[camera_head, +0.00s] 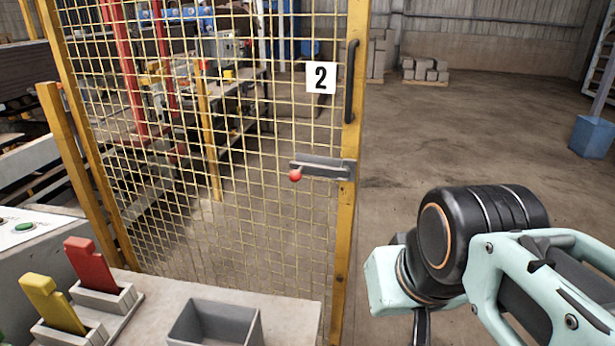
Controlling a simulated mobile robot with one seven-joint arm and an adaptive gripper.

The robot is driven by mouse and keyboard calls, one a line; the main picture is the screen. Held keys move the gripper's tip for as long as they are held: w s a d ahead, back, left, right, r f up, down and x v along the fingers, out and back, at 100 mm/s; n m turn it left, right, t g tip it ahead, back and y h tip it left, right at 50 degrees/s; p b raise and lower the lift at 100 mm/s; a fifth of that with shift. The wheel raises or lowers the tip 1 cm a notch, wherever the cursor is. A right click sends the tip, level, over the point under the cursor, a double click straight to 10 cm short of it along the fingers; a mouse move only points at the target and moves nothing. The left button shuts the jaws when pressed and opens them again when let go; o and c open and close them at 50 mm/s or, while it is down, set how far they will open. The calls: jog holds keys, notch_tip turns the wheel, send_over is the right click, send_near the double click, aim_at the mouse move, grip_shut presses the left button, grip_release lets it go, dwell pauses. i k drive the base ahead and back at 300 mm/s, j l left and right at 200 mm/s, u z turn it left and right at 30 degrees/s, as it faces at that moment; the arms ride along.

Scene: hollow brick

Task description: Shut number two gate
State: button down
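Number two gate (265,220) is a yellow-framed wire mesh panel left of centre, with a white "2" sign (321,77). Its right upright carries a black vertical handle (350,82) and a grey latch bar (325,167) with a red knob (295,175). No post meets this right edge in view, and open floor lies beyond it, so the gate appears open. My arm is at the lower right, clear of the gate in the picture. Only a dark piece of what seems to be my gripper (421,328) shows at the bottom edge; its fingers are out of frame.
A pale counter (285,300) in front holds a grey open bin (215,324) and red (90,265) and yellow (52,304) pieces in holders. A panel with a green button (25,227) is at left. Bricks on a pallet (425,72) and a blue post (592,135) stand beyond clear floor.

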aim_at(320, 76)
jog(key=i+l, duration=0.25)
jog(key=i, duration=0.2)
jog(key=i+l+z, duration=0.1)
jog(key=i+l, duration=0.15)
jog(key=i, duration=0.2)
